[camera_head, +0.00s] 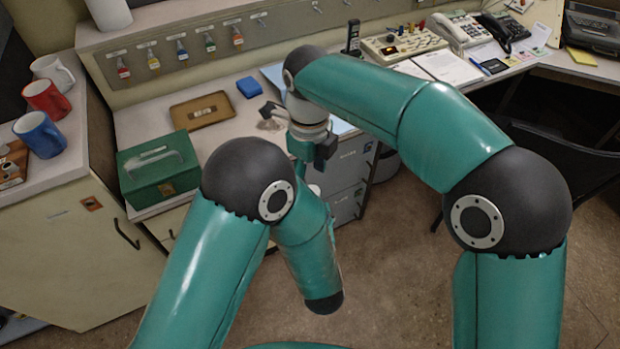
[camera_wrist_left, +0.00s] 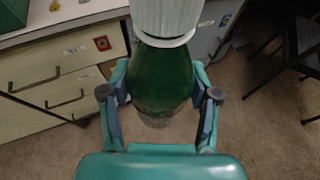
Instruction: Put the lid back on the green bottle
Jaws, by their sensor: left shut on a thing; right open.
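The green bottle (camera_wrist_left: 163,80) is between the two fingers of my left gripper (camera_wrist_left: 160,94) in the left wrist view. The gripper is shut on it. A white ribbed lid (camera_wrist_left: 167,16) shows at the top of the bottle, cut off by the frame's edge. It meets the bottle's top, but I cannot tell whether it is fully seated. In the head view my left gripper and most of the bottle are hidden behind my left arm. My right gripper (camera_head: 295,136) is open above the desk's front edge, its dark fingers apart.
A green box (camera_head: 158,170), a brown tray (camera_head: 203,110) and a blue block (camera_head: 249,87) are on the desk. Three mugs, including a red one (camera_head: 46,98), stand on the left counter. A dark chair (camera_head: 560,170) is at the right. Floor is free in front.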

